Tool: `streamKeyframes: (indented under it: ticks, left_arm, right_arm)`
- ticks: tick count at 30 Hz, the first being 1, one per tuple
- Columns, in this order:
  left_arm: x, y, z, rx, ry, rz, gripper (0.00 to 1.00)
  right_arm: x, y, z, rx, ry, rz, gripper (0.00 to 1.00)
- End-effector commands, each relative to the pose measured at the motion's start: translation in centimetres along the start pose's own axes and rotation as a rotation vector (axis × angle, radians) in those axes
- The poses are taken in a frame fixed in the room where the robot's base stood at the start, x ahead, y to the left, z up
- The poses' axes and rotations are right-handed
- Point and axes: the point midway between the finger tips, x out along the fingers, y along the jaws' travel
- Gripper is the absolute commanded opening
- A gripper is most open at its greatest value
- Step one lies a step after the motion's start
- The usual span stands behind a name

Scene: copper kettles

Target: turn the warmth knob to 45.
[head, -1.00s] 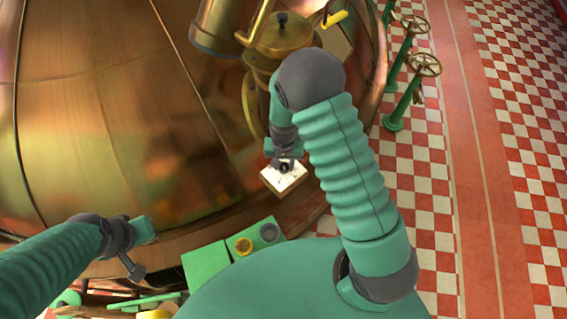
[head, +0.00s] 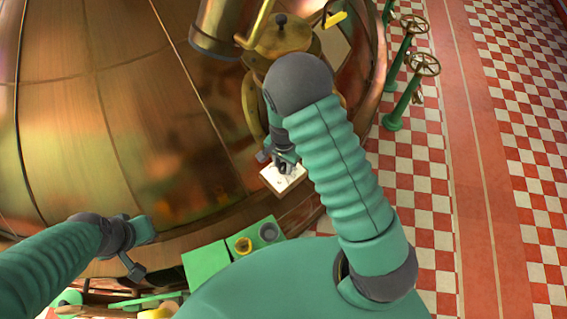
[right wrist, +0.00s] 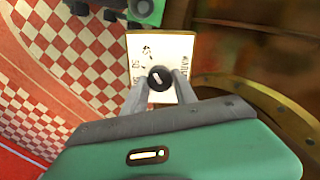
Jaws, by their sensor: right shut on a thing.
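The warmth knob (right wrist: 159,78) is a small dark round knob with a pale pointer line, on a cream dial plate (right wrist: 150,48) with dark markings. The plate also shows in the head view (head: 277,182), low on the copper kettle's right side. My right gripper (right wrist: 160,88) is shut on the knob, a grey finger on each side of it. In the head view the right gripper (head: 285,166) partly covers the plate and hides most of the knob. The dial's figures are too small to read surely.
The large copper kettle (head: 90,130) fills the left and middle. Green valve posts with brass handwheels (head: 424,64) stand at the right. The checkered floor (head: 520,190) there is open.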

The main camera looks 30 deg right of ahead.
Motion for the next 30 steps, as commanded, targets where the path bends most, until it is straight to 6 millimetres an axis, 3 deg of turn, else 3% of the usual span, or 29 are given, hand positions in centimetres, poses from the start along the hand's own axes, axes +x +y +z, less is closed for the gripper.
streamKeyframes:
  ticks: [9, 10, 15, 25, 30]
  left_arm:
    - [0.0, 0.0, 0.0, 0.0, 0.0, 0.0, 0.0]
    - [0.0, 0.0, 0.0, 0.0, 0.0, 0.0, 0.0]
    - [0.0, 0.0, 0.0, 0.0, 0.0, 0.0, 0.0]
    - [0.1, 0.0, 0.0, 0.0, 0.0, 0.0, 0.0]
    - [0.7, 0.0, 0.2, 0.0, 0.0, 0.0, 0.0]
  right_arm:
    - [0.1, 0.0, 0.2, 0.003, -0.004, 0.002, 0.0]
    - [0.1, 0.0, 0.2, 0.003, -0.004, 0.002, 0.35]
    - [0.1, 0.0, 0.1, 0.003, -0.003, 0.001, 0.55]
    - [-0.3, 0.0, 0.1, 0.002, -0.001, -0.001, 0.55]
    - [-3.1, -0.2, 0.0, -0.001, 0.002, -0.006, 0.55]
